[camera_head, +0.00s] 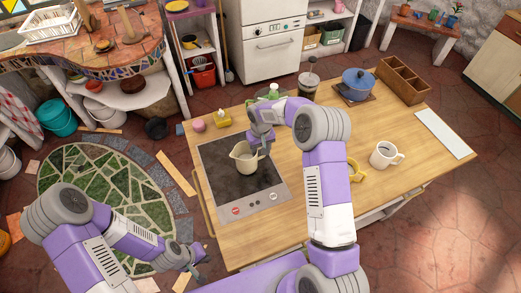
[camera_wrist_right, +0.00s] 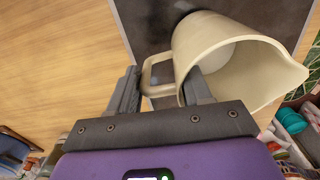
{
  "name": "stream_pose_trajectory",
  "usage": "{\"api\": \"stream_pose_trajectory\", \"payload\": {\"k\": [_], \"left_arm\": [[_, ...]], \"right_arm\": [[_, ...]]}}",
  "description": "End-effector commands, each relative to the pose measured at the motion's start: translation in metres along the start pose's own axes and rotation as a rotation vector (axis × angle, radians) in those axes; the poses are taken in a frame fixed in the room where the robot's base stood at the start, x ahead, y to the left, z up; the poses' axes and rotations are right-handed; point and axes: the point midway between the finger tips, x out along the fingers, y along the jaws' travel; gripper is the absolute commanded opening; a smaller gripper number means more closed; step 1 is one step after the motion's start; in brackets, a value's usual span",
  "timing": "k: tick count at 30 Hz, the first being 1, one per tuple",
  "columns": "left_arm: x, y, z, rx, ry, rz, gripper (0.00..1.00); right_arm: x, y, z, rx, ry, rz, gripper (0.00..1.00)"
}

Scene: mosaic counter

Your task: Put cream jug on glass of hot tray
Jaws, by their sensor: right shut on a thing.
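The cream jug (camera_head: 243,160) is over the dark glass of the hot tray (camera_head: 222,188) on the wooden table. It also shows in the right wrist view (camera_wrist_right: 222,45), its open mouth facing the camera. The dark glass (camera_wrist_right: 148,22) lies behind it there. I cannot tell whether the jug's base touches the glass. My right gripper (camera_head: 264,146) is shut on the jug's handle, with one finger on each side of it (camera_wrist_right: 160,80). My left gripper (camera_head: 195,265) hangs low beside the table's front left, away from the jug; its fingers are too small to judge.
A yellow butter dish (camera_head: 222,119) and a pink pot (camera_head: 198,125) stand behind the hot tray. A white mug (camera_head: 385,154), a yellow cup (camera_head: 354,169), a blue pot (camera_head: 358,80) and a wooden crate (camera_head: 402,80) are to the right. The table's front right is clear.

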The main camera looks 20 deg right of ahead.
Motion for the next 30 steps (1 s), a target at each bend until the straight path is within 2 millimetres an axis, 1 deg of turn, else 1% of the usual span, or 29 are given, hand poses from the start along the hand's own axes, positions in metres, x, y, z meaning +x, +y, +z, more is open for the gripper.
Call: {"api": "stream_pose_trajectory", "payload": {"k": [2, 9, 13, 14, 18, 26, 30], "left_arm": [[-0.0013, 0.0005, 0.0000, 0.000, 0.000, 0.000, 0.00], [-0.0005, 0.0002, -0.0001, 0.000, 0.000, 0.000, 0.00], [0.0040, -0.0015, -0.0003, 0.000, 0.000, 0.000, 0.00], [0.0028, -0.0010, -0.0002, 0.000, 0.000, 0.000, 0.00], [0.0022, -0.0008, -0.0002, 0.000, 0.000, 0.000, 0.00], [0.0019, -0.0007, -0.0002, 0.000, 0.000, 0.000, 0.00], [-0.0026, 0.0010, 0.0000, 0.000, 0.000, 0.000, 0.00]], "right_arm": [[0.0071, 0.0003, -0.0001, 0.001, 0.000, 0.000, 0.00], [0.0078, 0.0003, -0.0006, 0.001, 0.003, 0.000, 0.00], [0.0125, 0.0001, -0.0006, 0.001, 0.003, 0.000, 0.00], [0.0119, 0.0002, -0.0001, 0.001, 0.001, 0.000, 0.53], [0.0111, 0.0003, -0.0001, 0.001, 0.001, 0.000, 0.74], [0.0107, 0.0003, -0.0001, 0.001, 0.001, 0.000, 0.74], [0.0041, 0.0006, -0.0004, 0.001, 0.002, 0.001, 0.74]]}}
